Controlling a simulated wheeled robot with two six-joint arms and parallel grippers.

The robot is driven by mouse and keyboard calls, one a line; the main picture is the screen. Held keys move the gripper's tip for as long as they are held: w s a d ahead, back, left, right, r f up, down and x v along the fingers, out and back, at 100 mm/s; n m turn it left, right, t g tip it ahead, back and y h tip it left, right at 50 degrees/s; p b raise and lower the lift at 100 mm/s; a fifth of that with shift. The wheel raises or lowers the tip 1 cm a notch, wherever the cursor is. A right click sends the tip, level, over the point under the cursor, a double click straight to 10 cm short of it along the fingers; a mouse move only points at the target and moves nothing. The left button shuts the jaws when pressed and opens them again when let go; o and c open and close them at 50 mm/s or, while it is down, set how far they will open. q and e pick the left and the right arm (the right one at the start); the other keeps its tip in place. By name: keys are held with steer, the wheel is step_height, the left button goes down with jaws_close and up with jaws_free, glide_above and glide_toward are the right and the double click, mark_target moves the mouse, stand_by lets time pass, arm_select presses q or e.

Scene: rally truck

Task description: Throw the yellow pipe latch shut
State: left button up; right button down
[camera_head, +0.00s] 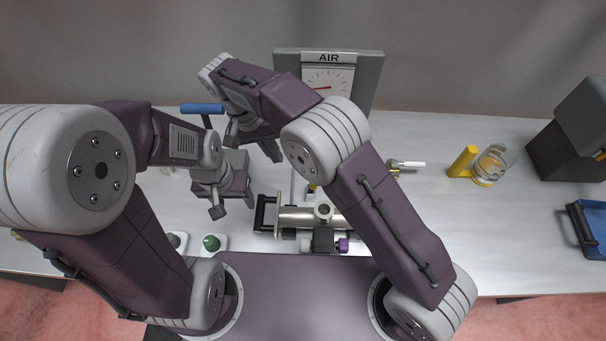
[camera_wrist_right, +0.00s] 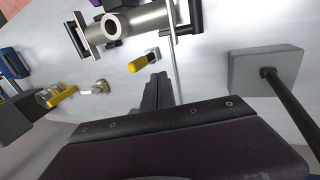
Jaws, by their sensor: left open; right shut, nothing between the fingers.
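The yellow latch handle (camera_wrist_right: 138,64) lies on a small grey block beside the metal pipe fitting (camera_wrist_right: 135,20) in the right wrist view. In the head view only a small yellow bit of the latch (camera_head: 311,188) shows behind the pipe fitting (camera_head: 296,216), partly hidden by my right arm. My right gripper (camera_head: 252,142) is shut and empty, up and left of the latch in the head view. Its fingers (camera_wrist_right: 158,88) show just below the latch in the wrist view, apparently apart from it. My left gripper (camera_head: 232,203) is open and empty, left of the pipe fitting.
A blue-handled lever (camera_head: 203,108) rises from a grey base (camera_wrist_right: 265,70) near both grippers. An AIR gauge (camera_head: 328,78) stands at the back. A green knob (camera_head: 211,243) is at front left.

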steer(key=d+f+p, duration=0.2)
steer(key=d+f, duration=0.5)
steer(key=f, duration=0.3)
steer(key=shift+d, duration=0.15)
steer(key=shift+w+d+f, duration=0.1)
steer(key=shift+w, duration=0.05)
